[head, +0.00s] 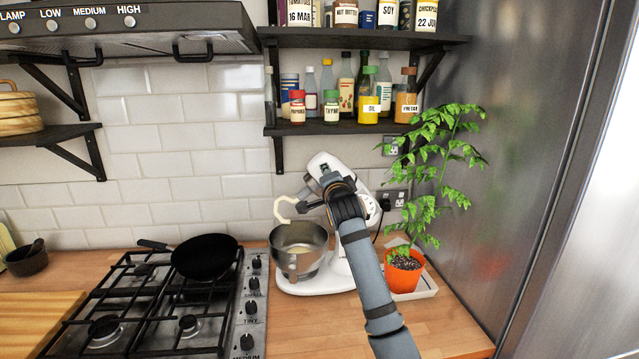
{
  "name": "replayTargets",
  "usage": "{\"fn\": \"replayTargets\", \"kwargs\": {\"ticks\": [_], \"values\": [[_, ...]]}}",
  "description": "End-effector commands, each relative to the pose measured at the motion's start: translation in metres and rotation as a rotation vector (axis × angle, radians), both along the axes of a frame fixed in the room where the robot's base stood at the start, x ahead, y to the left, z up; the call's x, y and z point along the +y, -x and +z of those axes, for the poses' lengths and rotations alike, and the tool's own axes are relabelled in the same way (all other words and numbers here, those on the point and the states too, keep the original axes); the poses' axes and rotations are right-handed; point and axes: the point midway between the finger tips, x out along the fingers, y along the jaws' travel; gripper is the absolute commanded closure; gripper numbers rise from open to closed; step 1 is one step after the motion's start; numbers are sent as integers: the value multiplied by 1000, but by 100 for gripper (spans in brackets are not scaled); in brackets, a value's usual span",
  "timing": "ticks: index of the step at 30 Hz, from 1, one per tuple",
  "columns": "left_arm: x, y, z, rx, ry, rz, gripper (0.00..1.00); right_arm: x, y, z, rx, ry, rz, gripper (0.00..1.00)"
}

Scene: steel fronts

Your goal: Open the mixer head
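The white stand mixer (315,282) stands on the wooden counter between the hob and the potted plant. Its head (322,165) is tilted up and back, with its front end high. The pale hook (285,208) hangs out clear above the steel bowl (299,245), which sits on the mixer base. My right gripper (312,193) is at the underside of the raised head, beside the hook. Its wrist and arm hide part of the head and the mixer's column. I cannot tell whether its fingers touch the head or how far apart they are. My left gripper is not in view.
A gas hob (165,300) with a black pan (204,256) is left of the mixer. A plant in an orange pot (404,270) stands close on the right, beside a tall steel front (520,150). Shelves (340,128) with jars and bottles hang above.

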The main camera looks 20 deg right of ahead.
Motion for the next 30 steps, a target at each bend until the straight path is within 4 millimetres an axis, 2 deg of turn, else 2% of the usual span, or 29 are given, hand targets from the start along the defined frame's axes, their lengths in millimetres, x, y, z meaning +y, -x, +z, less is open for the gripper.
{"fn": "replayTargets", "kwargs": {"ticks": [9, 15, 16, 21, 30], "values": [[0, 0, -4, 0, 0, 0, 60, -16, 5, 8, -26, -79, -1, 100], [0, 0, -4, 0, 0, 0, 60, -17, 5, 8, -27, -87, 0, 100], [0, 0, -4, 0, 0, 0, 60, -17, 5, 8, -27, -87, 0, 70], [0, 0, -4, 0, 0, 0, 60, -17, 5, 8, -26, -87, 0, 49], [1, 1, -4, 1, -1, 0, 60, -16, 6, 7, -25, -87, 0, 49]]}}
